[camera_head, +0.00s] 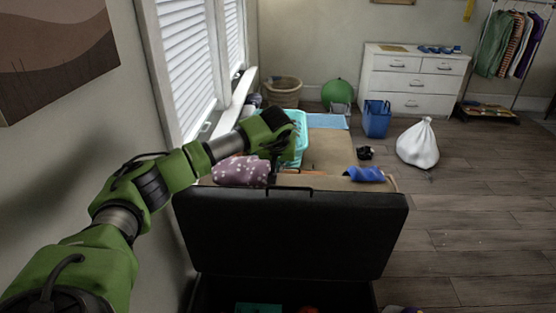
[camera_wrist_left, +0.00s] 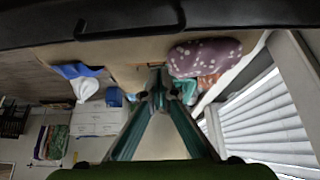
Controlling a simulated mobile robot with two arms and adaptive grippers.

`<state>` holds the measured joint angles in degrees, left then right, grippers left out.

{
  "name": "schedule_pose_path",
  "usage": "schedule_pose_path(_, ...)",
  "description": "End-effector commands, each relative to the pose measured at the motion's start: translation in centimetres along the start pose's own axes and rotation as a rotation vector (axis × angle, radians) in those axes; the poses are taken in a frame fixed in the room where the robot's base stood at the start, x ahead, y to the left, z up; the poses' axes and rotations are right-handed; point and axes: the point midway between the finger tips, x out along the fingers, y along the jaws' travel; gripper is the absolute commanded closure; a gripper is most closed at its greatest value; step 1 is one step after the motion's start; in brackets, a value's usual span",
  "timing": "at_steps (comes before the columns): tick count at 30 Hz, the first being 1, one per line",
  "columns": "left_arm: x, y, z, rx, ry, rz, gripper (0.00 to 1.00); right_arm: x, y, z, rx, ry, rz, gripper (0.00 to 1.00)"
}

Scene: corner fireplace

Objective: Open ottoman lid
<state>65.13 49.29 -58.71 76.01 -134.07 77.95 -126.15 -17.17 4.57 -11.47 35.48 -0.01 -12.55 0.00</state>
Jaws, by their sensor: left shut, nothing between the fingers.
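The ottoman's black lid (camera_head: 290,235) stands raised, nearly upright, with its handle (camera_head: 290,190) on the top edge. The open box below shows at the bottom of the head view, with teal and red things inside. My left gripper (camera_head: 276,152) is shut and empty, above and beyond the lid's top edge, apart from it. In the left wrist view, the shut fingers (camera_wrist_left: 157,88) point down past the lid, whose dark edge (camera_wrist_left: 35,24) and handle (camera_wrist_left: 130,30) cross the top. My right gripper is not in view.
Behind the lid is a tan surface (camera_head: 330,150) with a purple dotted cloth (camera_head: 240,171), a blue cloth (camera_head: 365,174) and a teal basket (camera_head: 302,125). A wall and window stand close on the left. A white bag (camera_head: 418,145) sits on mostly clear floor at right.

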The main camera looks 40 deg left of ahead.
Motion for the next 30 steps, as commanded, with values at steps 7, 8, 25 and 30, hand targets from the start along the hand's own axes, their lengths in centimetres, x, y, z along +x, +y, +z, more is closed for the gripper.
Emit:
schedule_pose_path(7, 3.0, 0.0, 0.4, 0.003, -0.002, 0.001, 1.00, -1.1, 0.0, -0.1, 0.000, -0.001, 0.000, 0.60)
schedule_pose_path(8, 2.8, 0.0, 0.7, 0.002, 0.000, 0.001, 1.00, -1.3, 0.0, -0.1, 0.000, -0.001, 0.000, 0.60)
schedule_pose_path(25, 1.9, 0.1, 3.8, -0.001, 0.001, 0.002, 1.00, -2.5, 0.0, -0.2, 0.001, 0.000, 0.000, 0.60)
schedule_pose_path(30, 1.9, 0.1, 3.8, -0.001, 0.001, 0.002, 1.00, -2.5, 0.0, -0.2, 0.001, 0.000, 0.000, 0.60)
